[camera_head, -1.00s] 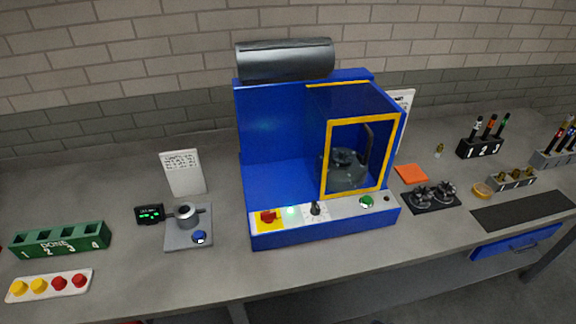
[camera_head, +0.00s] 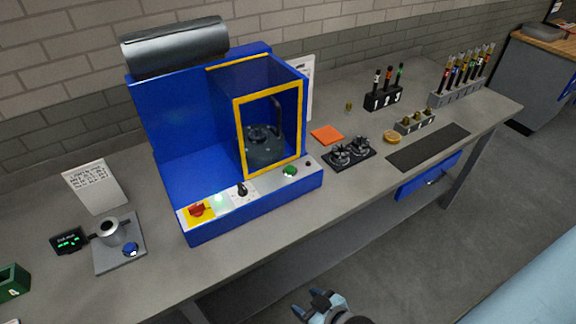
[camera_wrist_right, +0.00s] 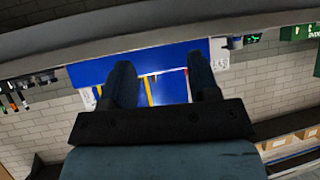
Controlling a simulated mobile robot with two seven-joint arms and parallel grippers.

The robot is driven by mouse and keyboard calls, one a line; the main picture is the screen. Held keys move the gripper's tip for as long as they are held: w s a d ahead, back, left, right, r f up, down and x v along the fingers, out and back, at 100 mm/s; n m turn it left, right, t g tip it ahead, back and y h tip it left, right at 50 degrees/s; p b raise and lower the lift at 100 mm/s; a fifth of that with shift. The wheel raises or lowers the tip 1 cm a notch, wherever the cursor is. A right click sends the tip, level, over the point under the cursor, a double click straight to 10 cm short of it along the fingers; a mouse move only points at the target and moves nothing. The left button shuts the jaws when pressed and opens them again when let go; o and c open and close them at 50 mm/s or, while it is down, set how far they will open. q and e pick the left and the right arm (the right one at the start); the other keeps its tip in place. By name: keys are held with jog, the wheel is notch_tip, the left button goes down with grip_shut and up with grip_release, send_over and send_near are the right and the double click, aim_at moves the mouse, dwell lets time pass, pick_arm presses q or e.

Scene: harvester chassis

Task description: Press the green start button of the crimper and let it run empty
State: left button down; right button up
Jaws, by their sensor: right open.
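The blue crimper (camera_head: 200,130) stands on the grey bench, with a yellow-framed guard (camera_head: 270,128) over its dark tooling. Its green start button (camera_head: 290,171) sits on the front panel, right of a black knob (camera_head: 242,189) and a red switch on yellow (camera_head: 197,209). A pale green light (camera_head: 219,200) glows between them. My right gripper (camera_head: 318,304) is low in front of the bench, well apart from the button, open and empty. In the right wrist view, its two fingers (camera_wrist_right: 160,68) stand apart with the blue crimper (camera_wrist_right: 165,75) beyond. My left gripper is out of view.
Right of the crimper are an orange pad (camera_head: 327,134), black tooling (camera_head: 349,152) and racks (camera_head: 383,97). A grey fixture (camera_head: 120,243) and small display (camera_head: 70,241) stand left. A blue drawer (camera_head: 428,176) hangs under the bench edge. Space before the crimper is clear.

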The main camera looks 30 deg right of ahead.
dwell(0.3)
grip_shut()
dwell(1.6)
